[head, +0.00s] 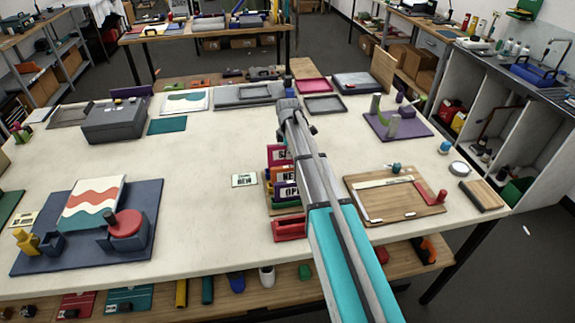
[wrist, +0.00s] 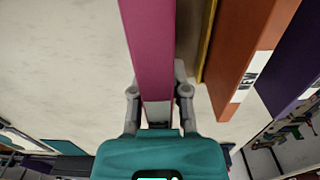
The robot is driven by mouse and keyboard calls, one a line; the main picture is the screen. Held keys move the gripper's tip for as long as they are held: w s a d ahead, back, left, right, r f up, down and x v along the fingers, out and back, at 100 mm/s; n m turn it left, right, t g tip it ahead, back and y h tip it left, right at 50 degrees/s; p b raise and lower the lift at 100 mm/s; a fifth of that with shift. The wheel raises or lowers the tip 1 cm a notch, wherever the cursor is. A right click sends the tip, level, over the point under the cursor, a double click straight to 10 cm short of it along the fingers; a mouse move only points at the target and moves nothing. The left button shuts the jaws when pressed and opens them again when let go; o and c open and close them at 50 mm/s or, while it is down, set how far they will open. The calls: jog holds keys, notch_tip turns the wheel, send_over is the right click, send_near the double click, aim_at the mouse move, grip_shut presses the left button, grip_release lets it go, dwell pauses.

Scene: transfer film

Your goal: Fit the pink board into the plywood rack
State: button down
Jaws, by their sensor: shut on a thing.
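The pink board (head: 276,156) stands at the far end of the row, partly behind my arm in the head view. In the wrist view the pink board (wrist: 148,45) runs up between the fingers of my gripper (wrist: 157,92), which is shut on it. The plywood rack (head: 267,184) is mostly covered by my arm and the boards. A tan strip, likely the rack (wrist: 188,42), shows just right of the pink board. Whether the board sits in a slot or above it, I cannot tell. The fingers are hidden in the head view.
An orange board (wrist: 232,60) labelled NEW and a purple board (wrist: 293,70) stand beside the pink one. A red tray-like piece (head: 289,229) lies in front of the rack. A wooden board with tools (head: 395,200) lies right. Bare tabletop (head: 200,190) is left.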

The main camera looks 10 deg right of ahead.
jog(key=shift+f, duration=0.1)
dwell(0.3)
jog(key=shift+f+b, duration=1.85)
jog(key=shift+b, duration=0.05)
jog(key=shift+f, duration=0.15)
jog(key=c, duration=0.6)
grip_release()
notch_tip(320, 180, up, 12)
jog(key=p, duration=1.2)
jog(key=shift+r, duration=0.2)
